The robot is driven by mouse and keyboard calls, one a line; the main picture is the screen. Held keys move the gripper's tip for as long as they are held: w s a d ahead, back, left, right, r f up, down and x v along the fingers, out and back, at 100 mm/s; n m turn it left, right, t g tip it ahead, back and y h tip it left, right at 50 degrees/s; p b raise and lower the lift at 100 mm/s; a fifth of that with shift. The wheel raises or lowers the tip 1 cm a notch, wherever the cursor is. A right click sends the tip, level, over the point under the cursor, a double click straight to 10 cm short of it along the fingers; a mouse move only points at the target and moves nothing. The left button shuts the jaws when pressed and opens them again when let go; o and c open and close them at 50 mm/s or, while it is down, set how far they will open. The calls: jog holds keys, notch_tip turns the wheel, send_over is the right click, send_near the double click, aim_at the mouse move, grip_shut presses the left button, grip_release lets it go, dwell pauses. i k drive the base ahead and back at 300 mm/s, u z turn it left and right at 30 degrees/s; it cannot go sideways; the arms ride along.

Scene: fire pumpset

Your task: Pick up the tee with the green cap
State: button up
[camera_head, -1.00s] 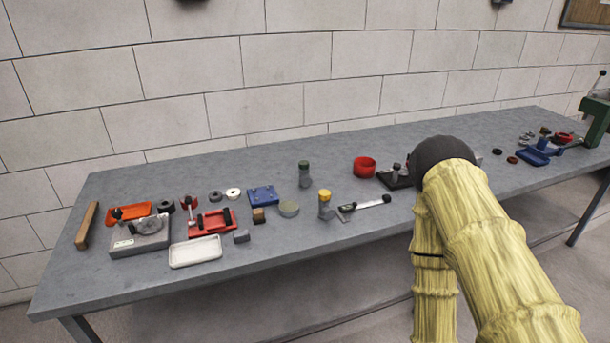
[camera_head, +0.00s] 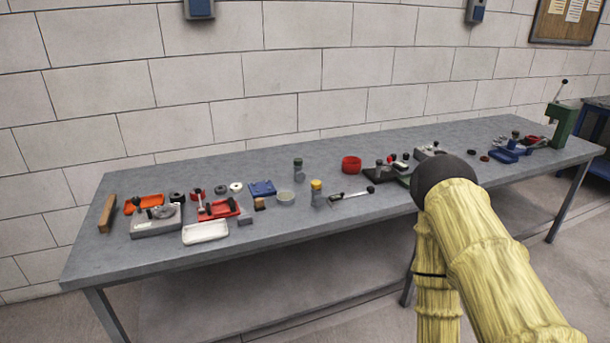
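The tee with the green cap (camera_head: 298,169) stands upright near the middle of the grey workbench. It is a small grey fitting, and its cap looks dark green at this distance. A similar grey tee with a yellow cap (camera_head: 317,193) stands just in front and to its right. My arm, in a yellow sleeve with a dark rounded joint, rises at the right of the view, well right of the tee and in front of the bench. My gripper does not show in this view.
The workbench (camera_head: 340,240) carries a white tray (camera_head: 205,233), a red tray (camera_head: 218,211), a blue tray (camera_head: 262,188), a round grey disc (camera_head: 286,198), a red ring (camera_head: 351,164) and a caliper-like tool (camera_head: 350,194). A block wall stands behind. Bare bench lies behind the tee.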

aim_at(299, 177)
jog(key=z, duration=0.15)
jog(key=i, duration=0.85)
jog(key=u, duration=0.15)
